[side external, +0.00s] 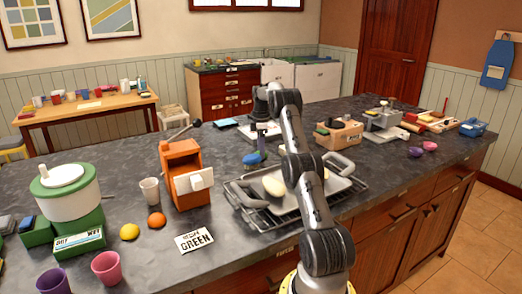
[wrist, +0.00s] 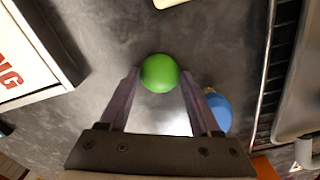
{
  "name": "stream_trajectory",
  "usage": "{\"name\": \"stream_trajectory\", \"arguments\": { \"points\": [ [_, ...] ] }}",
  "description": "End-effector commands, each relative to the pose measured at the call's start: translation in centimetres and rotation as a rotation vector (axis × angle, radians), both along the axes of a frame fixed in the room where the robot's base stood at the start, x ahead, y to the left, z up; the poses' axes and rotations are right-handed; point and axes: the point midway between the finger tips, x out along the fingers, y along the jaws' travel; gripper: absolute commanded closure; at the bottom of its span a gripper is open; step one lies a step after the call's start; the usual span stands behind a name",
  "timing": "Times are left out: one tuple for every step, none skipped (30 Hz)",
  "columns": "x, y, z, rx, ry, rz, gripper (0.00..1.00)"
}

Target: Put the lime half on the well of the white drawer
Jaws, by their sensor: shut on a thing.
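The lime half (wrist: 160,73) shows as a smooth, round green shape between my fingertips in the wrist view. My gripper (wrist: 160,76) is shut on it, one finger at each side. In the side external view my gripper (side external: 263,133) is beyond the metal rack, over the dark counter, and I cannot make out the lime half there. A white-fronted drawer-like part (side external: 193,181) juts from an orange box (side external: 181,160) to the left. I cannot see into its well, nor be sure that it is the white drawer.
A blue object (side external: 254,159) lies near my gripper; blue also shows beside the right finger (wrist: 220,112). The metal rack (side external: 245,212) holds a grey tray with a pale item. A white panel with red letters (wrist: 25,62) is left in the wrist view.

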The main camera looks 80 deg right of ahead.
Motion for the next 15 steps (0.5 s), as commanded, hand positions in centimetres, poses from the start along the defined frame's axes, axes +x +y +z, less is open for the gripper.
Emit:
{"name": "stream_trajectory", "arguments": {
  "points": [
    [0.0,0.0,0.04,0.0,0.0,0.0,0.91],
    [0.0,0.0,0.04,0.0,0.0,0.0,0.91],
    [0.0,0.0,0.02,0.0,0.0,0.0,0.91],
    [0.0,0.01,-0.03,0.0,0.0,0.0,0.91],
    [0.0,0.01,-0.11,0.001,0.0,0.0,0.91],
    [-0.01,0.02,-0.23,0.001,0.0,0.0,0.91],
    [0.0,0.01,-0.25,0.001,0.0,0.0,0.32],
    [0.0,0.01,-0.24,0.001,0.0,0.0,0.27],
    [0.0,0.01,-0.23,0.001,0.0,0.0,0.2],
    [-0.01,0.02,-0.23,0.001,0.0,0.0,0.14],
    [-0.01,0.02,-0.23,0.001,0.0,0.0,0.09],
    [-0.01,0.02,-0.22,0.001,0.0,0.0,0.05],
    [-0.01,0.02,-0.22,0.001,0.0,0.0,0.05],
    [-0.01,0.02,-0.22,0.001,0.0,0.0,0.05],
    [-0.01,0.02,-0.22,0.001,0.0,0.0,0.05]
  ]
}}
